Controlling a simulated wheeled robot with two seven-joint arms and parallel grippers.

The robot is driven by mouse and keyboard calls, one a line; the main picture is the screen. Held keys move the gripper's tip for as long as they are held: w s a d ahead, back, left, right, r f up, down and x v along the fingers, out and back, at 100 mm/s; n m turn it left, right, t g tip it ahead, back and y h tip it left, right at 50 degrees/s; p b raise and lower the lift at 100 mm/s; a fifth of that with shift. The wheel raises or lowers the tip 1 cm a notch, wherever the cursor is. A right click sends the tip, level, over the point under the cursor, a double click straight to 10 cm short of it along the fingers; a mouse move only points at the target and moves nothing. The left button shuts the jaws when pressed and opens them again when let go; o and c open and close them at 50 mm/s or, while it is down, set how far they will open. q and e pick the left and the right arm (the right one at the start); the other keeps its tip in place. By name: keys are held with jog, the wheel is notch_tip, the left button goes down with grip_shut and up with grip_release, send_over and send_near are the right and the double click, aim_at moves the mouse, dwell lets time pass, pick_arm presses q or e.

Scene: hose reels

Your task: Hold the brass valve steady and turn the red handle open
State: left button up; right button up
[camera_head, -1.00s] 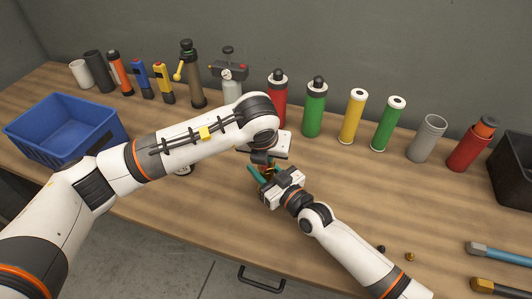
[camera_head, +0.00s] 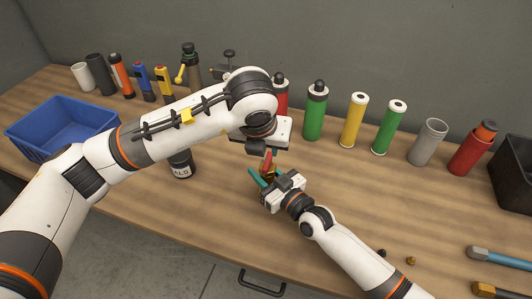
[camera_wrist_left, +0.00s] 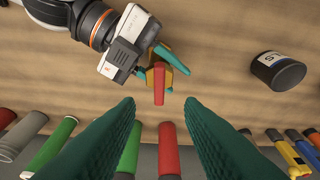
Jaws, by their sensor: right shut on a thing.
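The brass valve (camera_head: 266,173) stands near the middle of the bench, with its red handle (camera_head: 268,158) pointing up and away. In the left wrist view the valve (camera_wrist_left: 166,56) shows as a small yellow body, with the red handle (camera_wrist_left: 159,85) as a straight bar. My right gripper (camera_head: 269,178) is shut on the valve, its teal fingers on either side of the body. My left gripper (camera_wrist_left: 158,108) is open and empty. Its two teal fingers are apart, with the handle lying ahead between their tips. In the head view my left wrist hides these fingers.
A dark labelled can (camera_head: 181,164) stands left of the valve; it also shows in the left wrist view (camera_wrist_left: 278,70). A blue bin (camera_head: 62,126) is at the left. Several bottles and cylinders line the back, including a green one (camera_head: 314,113).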

pick_arm(q)
jog(key=v, duration=0.5)
pick_arm(e)
jog(key=shift+f, duration=0.1)
pick_arm(q)
jog(key=shift+f, duration=0.1)
pick_arm(e)
jog(key=o, duration=1.3)
